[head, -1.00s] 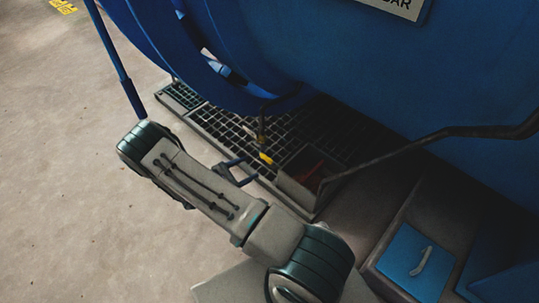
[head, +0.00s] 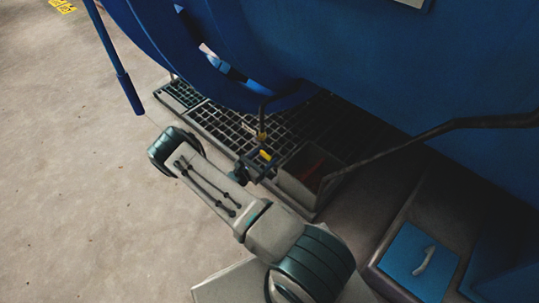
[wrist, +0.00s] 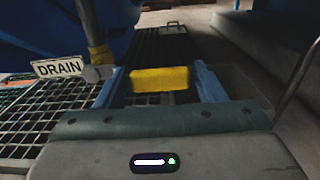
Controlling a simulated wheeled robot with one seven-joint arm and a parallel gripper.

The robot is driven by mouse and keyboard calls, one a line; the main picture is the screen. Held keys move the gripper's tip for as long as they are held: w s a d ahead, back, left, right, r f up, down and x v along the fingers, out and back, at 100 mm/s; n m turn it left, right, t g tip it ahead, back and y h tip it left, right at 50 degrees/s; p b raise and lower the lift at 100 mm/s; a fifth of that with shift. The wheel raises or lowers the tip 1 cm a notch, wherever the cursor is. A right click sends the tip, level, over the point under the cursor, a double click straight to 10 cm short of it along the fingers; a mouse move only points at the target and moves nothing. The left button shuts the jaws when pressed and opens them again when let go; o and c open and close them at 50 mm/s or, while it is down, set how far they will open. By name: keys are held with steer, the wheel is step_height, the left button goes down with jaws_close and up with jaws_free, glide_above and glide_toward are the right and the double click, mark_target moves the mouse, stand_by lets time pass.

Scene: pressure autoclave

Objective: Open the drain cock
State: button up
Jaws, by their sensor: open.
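The drain cock's yellow handle (head: 265,155) hangs below the blue vessel, over the floor grating. In the wrist view the yellow handle (wrist: 160,79) lies crosswise between the two blue fingers of my gripper (wrist: 161,84). The fingers are apart, one on each side of it, with a gap at the right; contact on the left is unclear. A brass pipe (wrist: 100,55) and grey valve body (wrist: 97,73) stand just left of the handle, beside a white DRAIN sign (wrist: 58,67). In the head view my gripper (head: 257,168) is at the handle.
Floor grating (head: 205,115) lies under the valve. A grey open box (head: 302,172) with a dark red inside sits close right of my gripper. A dark bent pipe (head: 430,136) runs down to the box. The blue vessel (head: 330,50) overhangs. Bare floor is free at left.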

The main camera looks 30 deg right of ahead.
steer(key=shift+x, duration=1.45)
